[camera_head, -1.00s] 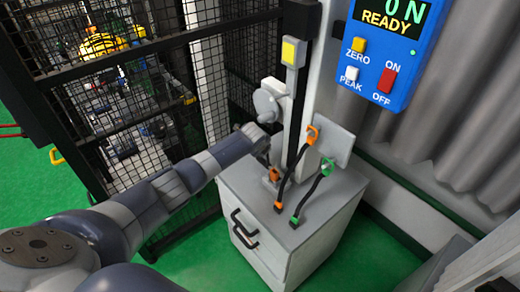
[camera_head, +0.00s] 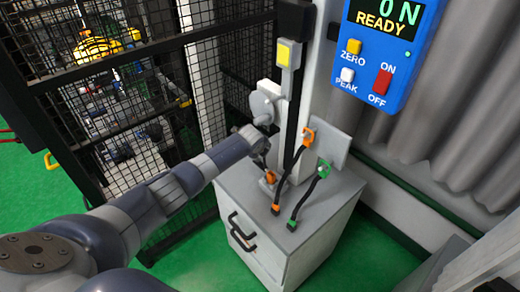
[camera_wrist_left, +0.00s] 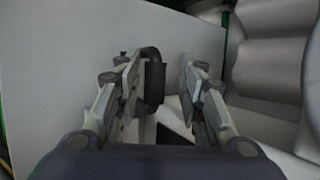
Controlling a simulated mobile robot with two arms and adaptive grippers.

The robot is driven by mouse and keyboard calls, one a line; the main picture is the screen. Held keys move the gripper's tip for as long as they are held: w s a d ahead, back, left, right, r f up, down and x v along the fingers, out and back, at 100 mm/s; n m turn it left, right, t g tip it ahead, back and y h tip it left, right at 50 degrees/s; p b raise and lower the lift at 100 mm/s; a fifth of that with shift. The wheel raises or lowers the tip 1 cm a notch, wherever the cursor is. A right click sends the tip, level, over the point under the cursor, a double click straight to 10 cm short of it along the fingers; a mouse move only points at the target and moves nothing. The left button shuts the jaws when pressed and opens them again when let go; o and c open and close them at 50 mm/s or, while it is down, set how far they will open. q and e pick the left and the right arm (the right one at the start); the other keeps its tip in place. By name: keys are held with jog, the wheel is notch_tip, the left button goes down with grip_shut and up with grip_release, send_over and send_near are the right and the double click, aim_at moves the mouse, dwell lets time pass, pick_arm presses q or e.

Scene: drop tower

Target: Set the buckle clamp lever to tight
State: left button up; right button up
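A small orange-based clamp (camera_head: 270,178) sits on top of the grey cabinet (camera_head: 318,207), at the foot of the white post. I cannot clearly make out its lever in the head view. My left gripper (camera_head: 262,160) is beside the post, just above this clamp, and partly hidden by its own wrist. In the left wrist view its two fingers (camera_wrist_left: 162,68) are apart. A black curved bar (camera_wrist_left: 154,76), possibly the clamp lever, shows between them, close to the left finger. I cannot tell whether they touch. My right gripper is not visible.
Two black cables run up from the cabinet top, one with orange ends (camera_head: 291,181) and one with green ends (camera_head: 309,196). A blue readout box (camera_head: 391,50) shows READY. A black mesh cage (camera_head: 120,110) stands at left, and grey curtains (camera_head: 440,130) hang at right.

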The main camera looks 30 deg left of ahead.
pick_arm(q)
jog(key=shift+s, duration=0.1)
jog(key=v, duration=1.2)
dwell(0.4)
